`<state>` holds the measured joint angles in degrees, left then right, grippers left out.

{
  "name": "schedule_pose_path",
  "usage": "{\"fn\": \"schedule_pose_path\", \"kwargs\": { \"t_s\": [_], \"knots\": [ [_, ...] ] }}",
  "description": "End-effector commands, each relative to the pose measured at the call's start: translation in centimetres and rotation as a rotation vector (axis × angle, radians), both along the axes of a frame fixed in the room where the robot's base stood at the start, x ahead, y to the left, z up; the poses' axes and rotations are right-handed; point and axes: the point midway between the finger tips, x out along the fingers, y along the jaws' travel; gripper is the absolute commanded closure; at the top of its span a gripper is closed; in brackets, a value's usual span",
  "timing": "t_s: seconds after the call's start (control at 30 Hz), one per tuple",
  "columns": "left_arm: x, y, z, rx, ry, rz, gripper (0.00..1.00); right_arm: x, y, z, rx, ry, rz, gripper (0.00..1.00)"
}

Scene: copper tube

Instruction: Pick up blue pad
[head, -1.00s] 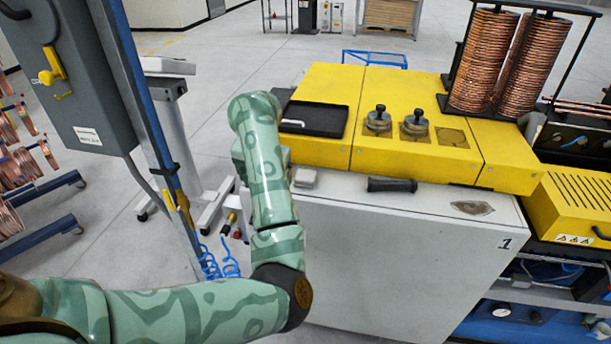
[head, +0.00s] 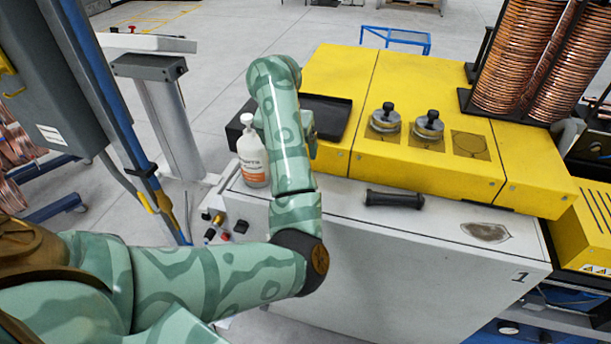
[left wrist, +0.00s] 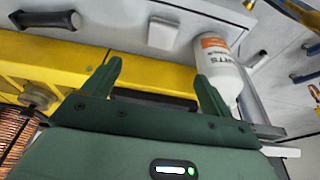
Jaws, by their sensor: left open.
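No clearly blue pad shows. A small pale grey pad (left wrist: 162,33) lies on the white cabinet top in the left wrist view; in the head view my left arm hides that spot. My left gripper (left wrist: 160,72) is open and empty, its green fingers pointing toward the cabinet top with the pad beyond their tips. In the head view it is mostly hidden behind my forearm. My right gripper is out of view.
A white bottle (head: 252,160) stands by my left arm; it also shows beside the right-hand finger in the left wrist view (left wrist: 222,72). A black handle (head: 395,199) lies on the cabinet (head: 420,270). A yellow machine (head: 405,165) with a black tray (head: 332,110) stands behind.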

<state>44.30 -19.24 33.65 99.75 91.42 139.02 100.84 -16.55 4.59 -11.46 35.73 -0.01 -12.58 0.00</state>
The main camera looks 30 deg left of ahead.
Motion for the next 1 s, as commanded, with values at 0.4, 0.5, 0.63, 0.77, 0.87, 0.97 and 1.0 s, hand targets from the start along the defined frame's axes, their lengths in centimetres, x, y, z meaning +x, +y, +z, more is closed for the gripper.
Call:
{"fn": "schedule_pose_path", "kwargs": {
  "t_s": [0.4,0.5,0.63,0.77,0.87,0.97,1.0],
  "knots": [
    [2.4,0.7,-8.7,0.002,0.006,-0.001,0.15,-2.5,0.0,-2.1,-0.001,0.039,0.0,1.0],
    [2.7,0.7,-9.8,0.001,0.003,0.0,0.15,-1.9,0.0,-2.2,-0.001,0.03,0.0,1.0],
    [3.0,0.8,-10.6,0.0,0.002,0.0,0.15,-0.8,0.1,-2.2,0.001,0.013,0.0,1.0],
    [3.5,0.9,-12.7,0.0,0.005,0.0,0.15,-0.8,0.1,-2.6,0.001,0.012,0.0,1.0],
    [4.0,1.1,-14.3,0.001,0.005,0.0,0.15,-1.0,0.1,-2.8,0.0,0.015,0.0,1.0],
    [4.3,1.1,-15.2,0.001,0.002,0.001,0.15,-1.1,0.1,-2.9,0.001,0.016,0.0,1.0],
    [4.4,1.1,-15.3,0.0,0.002,0.001,0.15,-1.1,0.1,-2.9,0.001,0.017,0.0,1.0]
  ]
}}
